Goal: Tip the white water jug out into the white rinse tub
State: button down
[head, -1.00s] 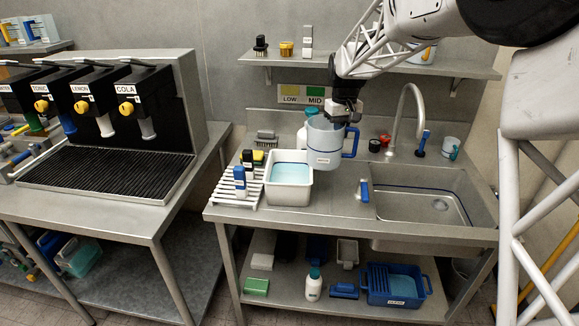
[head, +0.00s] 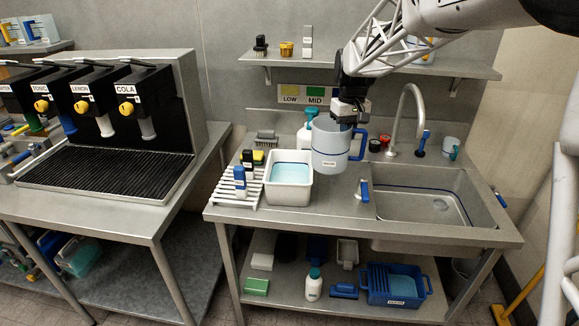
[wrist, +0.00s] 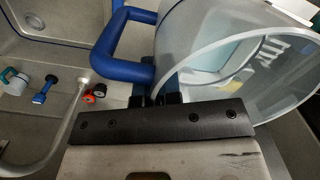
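The white water jug (head: 329,152), pale with a blue handle, hangs roughly upright above the counter, just right of the white rinse tub (head: 290,196). My gripper (head: 346,116) is at the jug's rim on the handle side and appears shut on it. In the wrist view the jug (wrist: 185,45) fills the upper right, its open mouth facing the camera. The fingers (wrist: 168,99) are close to the jug wall and handle, their contact partly hidden. The tub holds pale blue water. The jug's contents cannot be made out.
A teal-topped bottle (head: 306,132) is behind the jug. The sink (head: 430,200) and its tall tap (head: 408,105) are to the right.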

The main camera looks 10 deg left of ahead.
jog(key=shift+s+d+r, duration=0.2)
jog(key=shift+s+r, duration=0.1)
jog(key=shift+s, duration=0.25)
jog(key=shift+s+d+r, duration=0.2)
jog(key=shift+s+r, duration=0.05)
jog(key=shift+s, duration=0.3)
